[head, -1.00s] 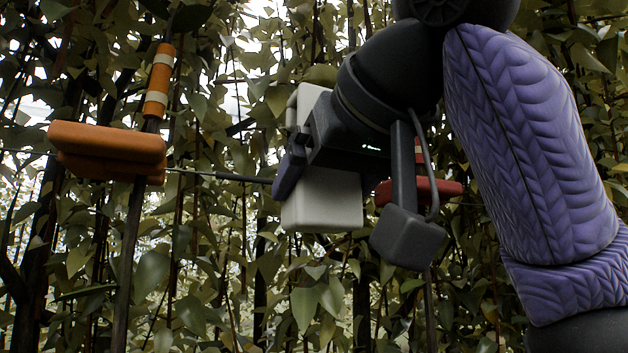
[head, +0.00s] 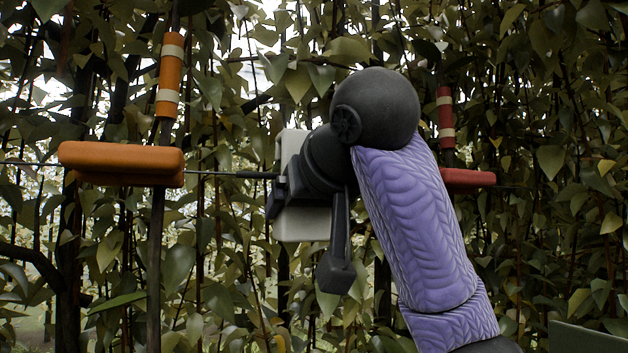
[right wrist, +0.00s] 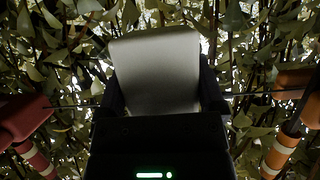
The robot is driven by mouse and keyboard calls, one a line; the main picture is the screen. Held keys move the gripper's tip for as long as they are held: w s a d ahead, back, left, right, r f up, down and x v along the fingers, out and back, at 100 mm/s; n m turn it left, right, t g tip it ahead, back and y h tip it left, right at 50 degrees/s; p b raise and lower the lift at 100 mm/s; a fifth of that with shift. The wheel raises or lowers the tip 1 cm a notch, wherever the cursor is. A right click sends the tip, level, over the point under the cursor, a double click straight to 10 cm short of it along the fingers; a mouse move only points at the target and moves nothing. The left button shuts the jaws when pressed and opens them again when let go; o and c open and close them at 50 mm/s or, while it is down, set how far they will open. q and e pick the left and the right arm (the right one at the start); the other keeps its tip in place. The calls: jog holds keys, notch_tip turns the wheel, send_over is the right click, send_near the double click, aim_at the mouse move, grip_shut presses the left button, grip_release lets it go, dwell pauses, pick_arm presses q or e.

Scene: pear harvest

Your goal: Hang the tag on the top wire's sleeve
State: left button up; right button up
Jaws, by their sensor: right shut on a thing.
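The tag is a pale grey-white plate (head: 303,224), upright at the top wire, partly hidden behind my right gripper and arm. My right gripper (head: 279,190) is shut on the tag; in the right wrist view the tag (right wrist: 155,72) fills the space between the two dark fingers (right wrist: 160,92). The top wire (head: 215,173) runs in from the left, and its dark sleeve (head: 253,175) meets the tag's left side. Whether the tag sits over the sleeve or only touches it is hidden. My left gripper is in neither view.
An orange block (head: 120,158) and a striped orange post sleeve (head: 169,75) are on the left post. A red block (head: 468,178) and a red striped sleeve (head: 445,118) are at the right. Dense foliage stands behind the wire.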

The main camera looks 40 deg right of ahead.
jog(key=shift+w+d+r+p, duration=0.15)
jog(key=shift+w+p, duration=0.35)
jog(key=shift+w, duration=0.5)
jog(key=shift+w+d+f+b, duration=0.1)
jog(key=shift+w+f+b, duration=0.05)
jog(key=shift+f+b, duration=0.35)
jog(key=shift+w+d+f+b, duration=0.1)
jog(key=shift+f+b, duration=0.25)
jog(key=shift+f, duration=0.2)
jog(key=shift+f+b, duration=0.55)
jog(key=o, duration=1)
jog(key=shift+a, duration=0.1)
jog(key=shift+s, duration=0.1)
